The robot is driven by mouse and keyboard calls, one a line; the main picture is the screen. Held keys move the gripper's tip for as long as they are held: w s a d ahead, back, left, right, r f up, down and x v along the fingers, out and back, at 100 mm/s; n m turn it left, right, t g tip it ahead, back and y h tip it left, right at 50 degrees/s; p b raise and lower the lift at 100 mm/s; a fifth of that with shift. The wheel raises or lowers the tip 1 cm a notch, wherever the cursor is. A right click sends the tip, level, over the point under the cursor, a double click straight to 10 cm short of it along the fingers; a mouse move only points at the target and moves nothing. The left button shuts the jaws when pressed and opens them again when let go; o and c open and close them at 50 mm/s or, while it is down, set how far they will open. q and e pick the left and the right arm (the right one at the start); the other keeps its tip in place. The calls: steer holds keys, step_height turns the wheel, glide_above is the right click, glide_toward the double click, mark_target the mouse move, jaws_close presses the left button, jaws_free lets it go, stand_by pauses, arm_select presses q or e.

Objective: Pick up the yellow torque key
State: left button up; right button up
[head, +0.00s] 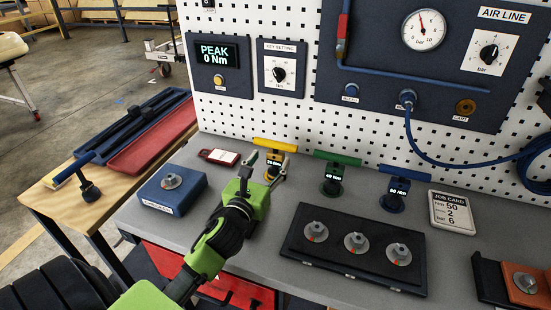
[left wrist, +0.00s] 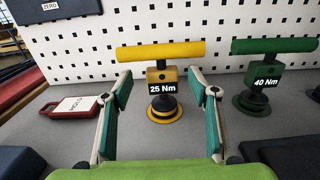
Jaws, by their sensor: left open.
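The yellow torque key (head: 275,145) stands upright on the grey bench near the pegboard. It has a yellow T-handle and a small display that reads 25 Nm in the left wrist view (left wrist: 162,52). My left gripper (head: 267,164) is open just in front of it. In the left wrist view the key shows between the two spread fingers (left wrist: 160,84), with a visible gap on each side. I cannot tell how far the fingertips reach past its body. My right gripper is not in view.
The green 40 Nm key (head: 335,160) and blue 50 Nm key (head: 405,171) stand to the right. A red tag (head: 219,156) lies left of the yellow key. A blue box (head: 171,195) and a black tray (head: 290,246) with three round fittings flank my left arm.

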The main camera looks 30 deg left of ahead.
mark_target(274, 156)
arm_select(q)
steer(key=x, duration=0.5)
steer(key=shift+d+f+p, duration=0.15)
steer(key=shift+f+p, duration=0.15)
steer(key=shift+p, duration=0.05)
steer(key=c, duration=1.4)
steer(key=shift+r, duration=0.1)
steer(key=shift+c, duration=0.7)
